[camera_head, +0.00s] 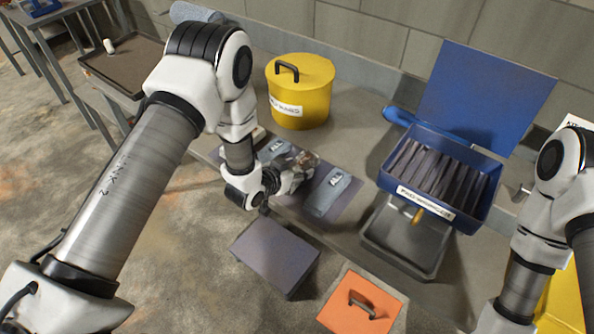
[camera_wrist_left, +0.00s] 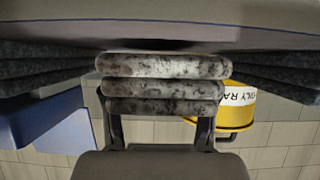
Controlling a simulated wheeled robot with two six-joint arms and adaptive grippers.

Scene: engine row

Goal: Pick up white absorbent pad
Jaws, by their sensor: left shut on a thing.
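My left gripper (camera_head: 284,181) is over the front of the workbench and is shut on a white absorbent pad (camera_head: 303,172). The pad looks folded and is stained grey and black. In the left wrist view the pad (camera_wrist_left: 162,80) shows as stacked, speckled white-grey folds between the gripper parts. In the head view the wrist and fingers hide part of it. I cannot tell from the head view how far it is above the mat. My right arm comes in at the right, but its gripper is out of view.
A yellow lidded can (camera_head: 301,95) stands behind. A blue open box (camera_head: 484,213) and a grey tray (camera_head: 400,252) are to the right. A grey box (camera_head: 275,254) and an orange lid (camera_head: 345,308) are in front.

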